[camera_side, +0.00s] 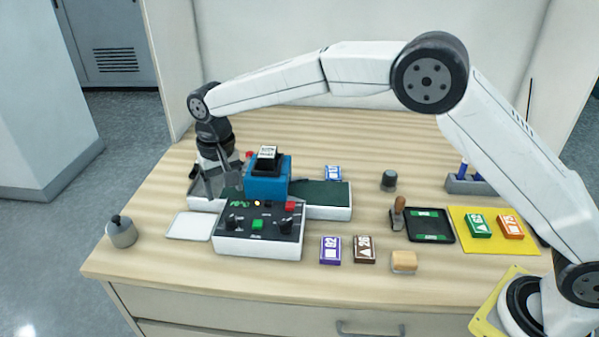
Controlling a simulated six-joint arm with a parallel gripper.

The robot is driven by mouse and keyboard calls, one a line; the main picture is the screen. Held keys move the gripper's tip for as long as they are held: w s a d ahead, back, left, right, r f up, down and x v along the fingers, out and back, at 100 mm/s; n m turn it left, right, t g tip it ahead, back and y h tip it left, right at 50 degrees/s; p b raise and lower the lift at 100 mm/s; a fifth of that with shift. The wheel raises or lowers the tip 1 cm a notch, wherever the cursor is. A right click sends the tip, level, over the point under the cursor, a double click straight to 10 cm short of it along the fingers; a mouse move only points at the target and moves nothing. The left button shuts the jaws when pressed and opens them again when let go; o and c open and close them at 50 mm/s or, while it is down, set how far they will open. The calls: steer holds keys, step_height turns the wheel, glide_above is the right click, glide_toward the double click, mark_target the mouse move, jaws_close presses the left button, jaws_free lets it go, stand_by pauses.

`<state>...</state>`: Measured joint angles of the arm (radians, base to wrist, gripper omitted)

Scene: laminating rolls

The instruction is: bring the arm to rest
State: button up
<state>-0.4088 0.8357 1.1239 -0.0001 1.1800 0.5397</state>
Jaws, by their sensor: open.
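My gripper (213,182) is at the left end of the laminating machine, pointing down with its fingers apart. It is above and behind the white tray, close to the machine's left side. I cannot tell whether it touches anything. The machine has a blue roller housing (266,181) with a black top, and a dark control panel (258,220) with knobs, a green button and a red button. My arm reaches over the table from the base at the lower right.
A white tray (189,226) and a grey weight (121,231) stand at left. In front lie a purple card (330,251), a brown card (364,250) and a tan block (403,262). A stamp (398,213), black pad (430,225) and yellow mat (497,245) with two cards sit right.

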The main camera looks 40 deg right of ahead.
steer(key=shift+s+d, duration=0.1)
steer(key=shift+d, duration=0.35)
steer(key=s+d+f+t, duration=0.1)
steer(key=s+d+f, duration=0.1)
steer(key=s+d, duration=0.9)
steer(key=s+d+f+n+t, duration=0.1)
steer(key=s+d, duration=1)
steer(key=s, duration=0.3)
steer(key=shift+d+f+n+t, duration=0.15)
steer(key=shift+f+n+t, duration=0.15)
steer(key=shift+f, duration=0.1)
